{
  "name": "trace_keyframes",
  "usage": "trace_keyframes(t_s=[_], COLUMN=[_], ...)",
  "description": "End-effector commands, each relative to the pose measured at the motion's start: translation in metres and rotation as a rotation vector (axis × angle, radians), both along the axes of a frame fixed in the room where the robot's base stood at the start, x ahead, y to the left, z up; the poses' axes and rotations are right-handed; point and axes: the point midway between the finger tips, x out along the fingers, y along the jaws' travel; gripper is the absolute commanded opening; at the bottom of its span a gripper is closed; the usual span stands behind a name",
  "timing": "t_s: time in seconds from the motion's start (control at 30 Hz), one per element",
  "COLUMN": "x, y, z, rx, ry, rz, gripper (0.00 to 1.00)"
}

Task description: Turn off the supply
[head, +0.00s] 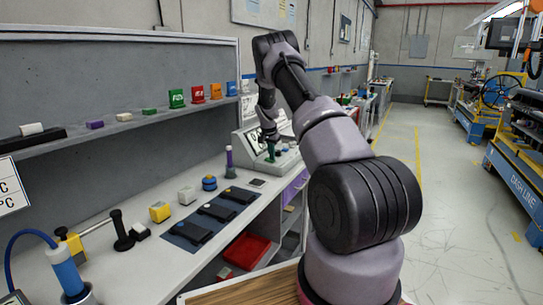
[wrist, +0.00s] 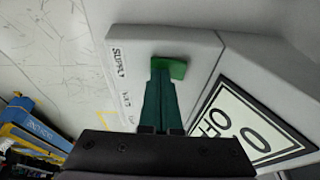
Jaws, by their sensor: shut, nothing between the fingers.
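The grey console (head: 285,160) stands at the far end of the bench; its sloped face fills much of the wrist view (wrist: 205,50). A green switch part (wrist: 178,68) sits on it beside the word SUPPLY (wrist: 118,62). A black-framed white display (wrist: 245,125) shows a "0" and the letters "OF", with the rest cut off by my gripper. My gripper (wrist: 160,64) is shut and empty, its dark green fingers pointing at the green part. The tips overlap its edge in view; whether they touch, I cannot tell. In the head view my gripper (head: 270,153) is over the console.
A shelf with coloured blocks (head: 176,98) runs along the wall.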

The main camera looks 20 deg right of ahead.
Motion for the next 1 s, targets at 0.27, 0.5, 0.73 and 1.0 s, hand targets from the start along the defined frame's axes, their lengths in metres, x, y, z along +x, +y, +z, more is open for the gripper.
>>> trace_keyframes(t_s=[0.27, 0.5, 0.73, 1.0], x=[0.003, 0.01, 0.01, 0.007], y=[0.006, 0.013, 0.014, 0.008], z=[-0.005, -0.004, -0.005, 0.024], rx=[0.002, 0.004, 0.006, 0.003], ry=[0.01, 0.01, 0.012, 0.004], rz=[-0.001, 0.001, 0.001, 0.0], gripper=[0.0, 0.0, 0.0, 0.0])
